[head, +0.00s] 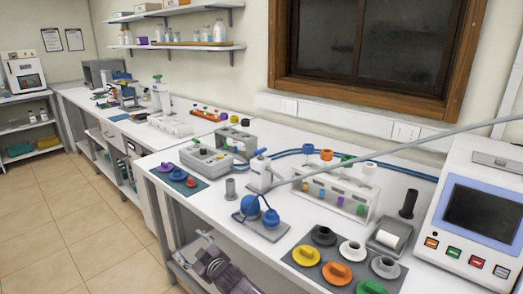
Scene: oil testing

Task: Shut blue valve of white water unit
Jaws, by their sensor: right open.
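The white water unit (261,174) stands upright near the middle of the bench. A small blue valve handle (258,153) sits on its top, tilted. Whether the valve is open or shut is too small to tell. Blue hose (290,152) runs behind the unit to the right. My right gripper (212,262) is at the bottom of the head view, in front of the bench and below its top. It is open, with nothing seen in it, and well apart from the valve. My left gripper is not in view.
A long grey tube crosses to the right. A rack (332,195), a mat with coloured knobs (306,256) and a screen device (478,215) stand to the right. A grey block (206,160) is left.

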